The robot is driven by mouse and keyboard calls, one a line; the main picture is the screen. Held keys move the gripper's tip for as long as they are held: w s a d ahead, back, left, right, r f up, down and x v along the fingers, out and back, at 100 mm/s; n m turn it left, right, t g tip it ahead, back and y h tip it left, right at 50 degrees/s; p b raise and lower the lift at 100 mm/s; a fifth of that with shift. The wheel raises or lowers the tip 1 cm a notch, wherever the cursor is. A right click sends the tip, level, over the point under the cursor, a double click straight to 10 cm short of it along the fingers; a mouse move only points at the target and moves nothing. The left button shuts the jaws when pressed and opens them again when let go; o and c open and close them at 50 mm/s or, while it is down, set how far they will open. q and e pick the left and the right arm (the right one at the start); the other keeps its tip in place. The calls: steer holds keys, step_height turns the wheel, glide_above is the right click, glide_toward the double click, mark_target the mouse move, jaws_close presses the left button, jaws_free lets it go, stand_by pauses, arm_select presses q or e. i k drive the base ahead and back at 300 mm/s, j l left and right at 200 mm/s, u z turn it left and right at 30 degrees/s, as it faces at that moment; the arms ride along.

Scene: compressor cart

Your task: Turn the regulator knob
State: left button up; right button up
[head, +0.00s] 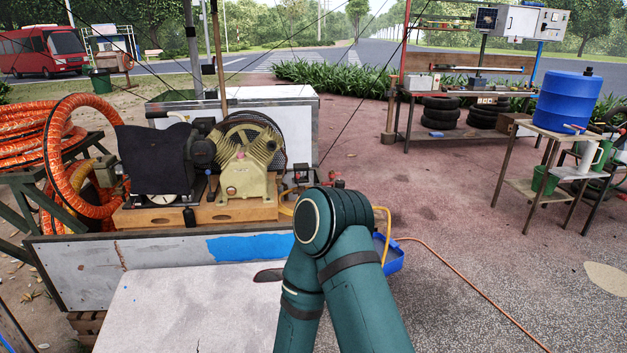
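The compressor with its cream pump (245,162) and a black-covered motor (160,158) sits on a wooden base on the cart (140,273). Small dark and red fittings (302,173) stand just right of the pump, where a yellow hose starts. I cannot make out for sure which part is the regulator knob. One of my arms, dark green, comes up from the bottom centre with its bent elbow in front of these fittings. Its forearm and gripper are hidden, so I cannot tell whether it touches anything. My other gripper is not in view.
Orange hose coils (70,165) lie on a stand at left. A blue tray (389,257) is partly behind my arm. A blue drum (570,100) stands on a table (545,127) at right. Paved ground between is clear except for a thin orange hose (470,285).

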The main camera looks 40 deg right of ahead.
mark_target(338, 183)
steer(key=l+u, duration=0.45)
steer(key=l, duration=0.5)
steer(key=l+u, duration=0.2)
steer(key=l, duration=0.75)
